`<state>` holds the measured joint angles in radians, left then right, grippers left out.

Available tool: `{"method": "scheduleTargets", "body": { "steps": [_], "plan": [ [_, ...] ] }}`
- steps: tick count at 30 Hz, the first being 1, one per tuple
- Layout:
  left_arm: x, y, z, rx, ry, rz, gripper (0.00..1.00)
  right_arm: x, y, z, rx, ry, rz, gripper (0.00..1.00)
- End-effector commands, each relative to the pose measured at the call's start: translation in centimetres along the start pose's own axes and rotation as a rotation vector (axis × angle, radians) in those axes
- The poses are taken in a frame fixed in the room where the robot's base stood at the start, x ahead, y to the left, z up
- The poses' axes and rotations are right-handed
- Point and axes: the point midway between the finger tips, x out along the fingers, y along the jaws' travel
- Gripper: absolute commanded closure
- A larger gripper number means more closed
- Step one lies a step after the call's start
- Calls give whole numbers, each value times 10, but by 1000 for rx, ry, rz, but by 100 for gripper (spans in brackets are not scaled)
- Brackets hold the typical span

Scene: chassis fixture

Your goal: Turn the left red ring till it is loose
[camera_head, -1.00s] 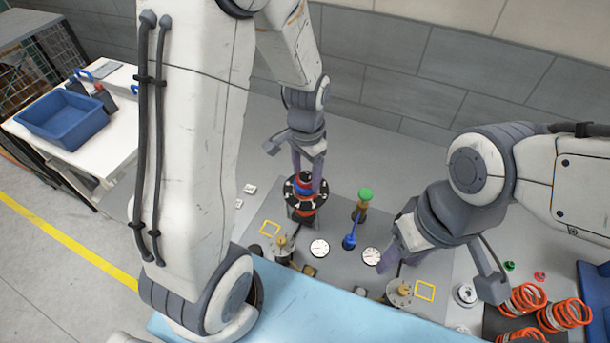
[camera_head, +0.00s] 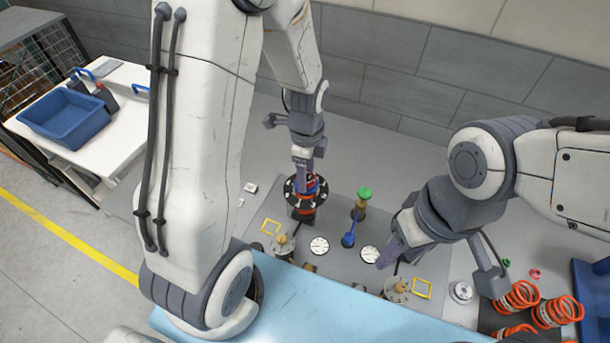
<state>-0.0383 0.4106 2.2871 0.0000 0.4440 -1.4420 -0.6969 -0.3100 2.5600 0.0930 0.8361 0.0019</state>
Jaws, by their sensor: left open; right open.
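The left red ring (camera_head: 305,210) shows on a stack with a black holed flange (camera_head: 293,196), at the middle of the grey fixture plate. Some red and blue also shows at the top of the stack. My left gripper (camera_head: 305,173) points down over this top, with its open fingers at or around it. I cannot tell whether they touch it, and the fingers partly hide it. My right gripper (camera_head: 390,250) is open and empty over the right part of the plate, near a white dial (camera_head: 370,254).
A green-topped post (camera_head: 364,195) and a blue lever (camera_head: 349,239) stand between my grippers. Brass fittings (camera_head: 284,245) sit near the plate's front. Orange springs (camera_head: 556,312) lie at the lower right. A blue bin (camera_head: 63,122) is on the white side table (camera_head: 120,135).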

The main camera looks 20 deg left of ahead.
Motion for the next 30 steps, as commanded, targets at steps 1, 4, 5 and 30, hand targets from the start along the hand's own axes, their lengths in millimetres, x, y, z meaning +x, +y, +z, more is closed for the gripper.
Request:
{"method": "scheduleTargets", "body": {
  "steps": [1, 4, 5, 30],
  "plan": [
    [-1, 0, 0, 42, 0, 1, 31, -2, 0, 0, 0, 0, 0, 50],
    [0, 0, 0, 116, 0, 0, 31, -2, 0, 0, 0, 0, 0, 50],
    [0, 0, 0, 130, 0, 0, 31, -3, 0, 0, 0, 0, 0, 50],
    [0, 0, 0, 555, 0, 0, 77, -9, -1, 0, 0, 0, 0, 50]
  ]
}}
